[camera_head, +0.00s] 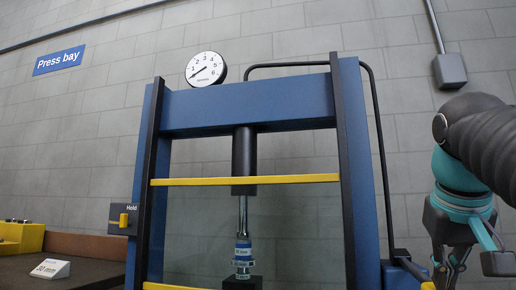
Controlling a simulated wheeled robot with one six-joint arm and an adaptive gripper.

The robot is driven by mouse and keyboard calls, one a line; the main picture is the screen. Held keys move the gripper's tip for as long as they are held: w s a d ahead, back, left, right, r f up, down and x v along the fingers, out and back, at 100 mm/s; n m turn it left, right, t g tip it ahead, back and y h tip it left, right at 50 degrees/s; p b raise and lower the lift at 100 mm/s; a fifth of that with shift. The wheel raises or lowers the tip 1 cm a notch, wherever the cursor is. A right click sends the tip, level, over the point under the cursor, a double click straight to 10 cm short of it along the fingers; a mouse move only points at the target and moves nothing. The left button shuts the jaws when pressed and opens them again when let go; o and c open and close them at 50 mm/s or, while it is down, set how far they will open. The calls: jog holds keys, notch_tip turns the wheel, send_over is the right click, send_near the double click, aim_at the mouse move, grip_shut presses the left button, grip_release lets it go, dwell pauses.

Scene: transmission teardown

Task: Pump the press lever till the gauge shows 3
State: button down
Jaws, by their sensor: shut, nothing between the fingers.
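The round white gauge (206,69) sits on top of the blue press frame (250,106) at its left. Its dark needle points to the lower left, at the low end of the scale near 1; the exact reading is too small to tell. A black lever (412,269) slopes down to the right from the pump at the press's right side. A yellow piece (428,286), perhaps its grip, shows at the bottom edge. My gripper (446,278) points down beside the lever's lower end at the right. It is shut and empty. Whether it touches the lever is unclear.
A black ram (244,160) stands over a steel rod with blue-banded parts (243,250). Yellow bars (245,180) cross the press front. A "Hold" switch box (123,219) is on the left post. A bench (85,248) with a label card (50,268) is at left.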

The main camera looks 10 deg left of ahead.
jog(key=shift+f, duration=0.65)
notch_tip(320, 180, up, 11)
jog(key=p, duration=1)
jog(key=shift+r+p, duration=0.2)
jog(key=shift+p, duration=0.2)
jog(key=shift+f, duration=0.1)
jog(key=shift+f+b, duration=4.25)
jog(key=shift+f, duration=1.25)
notch_tip(320, 180, up, 11)
jog(key=p, duration=0.8)
jog(key=shift+r, duration=0.15)
